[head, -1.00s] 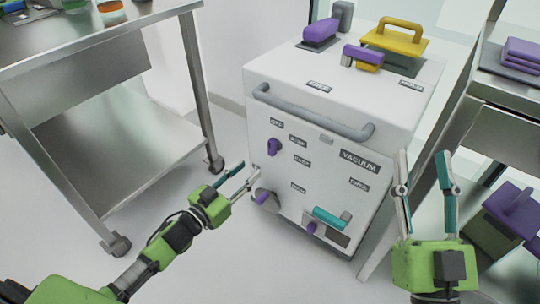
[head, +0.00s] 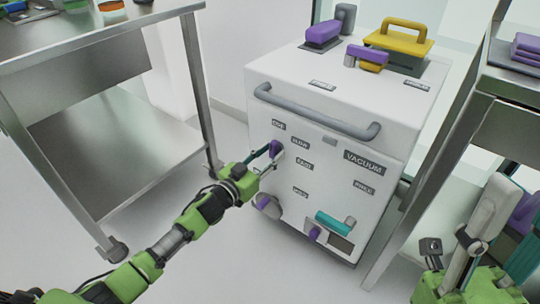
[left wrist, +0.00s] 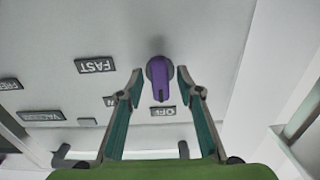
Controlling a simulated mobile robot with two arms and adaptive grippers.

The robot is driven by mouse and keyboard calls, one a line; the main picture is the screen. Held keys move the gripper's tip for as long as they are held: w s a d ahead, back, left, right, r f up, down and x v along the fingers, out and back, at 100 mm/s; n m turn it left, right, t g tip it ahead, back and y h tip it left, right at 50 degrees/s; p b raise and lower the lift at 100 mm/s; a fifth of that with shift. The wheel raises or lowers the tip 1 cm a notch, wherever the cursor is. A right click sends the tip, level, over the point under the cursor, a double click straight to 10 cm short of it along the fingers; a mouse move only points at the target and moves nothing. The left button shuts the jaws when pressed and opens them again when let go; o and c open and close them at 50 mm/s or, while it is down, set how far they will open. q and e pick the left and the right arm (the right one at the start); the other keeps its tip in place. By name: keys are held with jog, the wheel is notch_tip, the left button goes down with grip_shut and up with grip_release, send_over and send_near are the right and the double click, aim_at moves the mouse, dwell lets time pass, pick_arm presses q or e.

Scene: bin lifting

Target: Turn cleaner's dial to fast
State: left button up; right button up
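The white cleaner cabinet (head: 330,110) has a purple dial (head: 276,148) on its front. In the left wrist view the dial (left wrist: 159,78) points at the OFF label (left wrist: 163,110). The FAST label (left wrist: 95,65) is off to the left there, and the SLOW label (left wrist: 109,101) is partly hidden by a finger. My left gripper (head: 264,157) is at the dial. In its wrist view the fingers (left wrist: 160,73) are open, one on each side of the dial with small gaps. My right gripper (head: 505,225) is at the lower right, fingers apart and empty, partly cut off.
Lower on the cabinet are a purple knob (head: 268,206) and a teal handle (head: 333,224). A grey bar (head: 315,112) crosses the upper front. Yellow and purple handled items are on top. A metal table (head: 120,50) stands left, another (head: 500,85) right.

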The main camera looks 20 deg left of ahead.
pick_arm(q)
grip_shut()
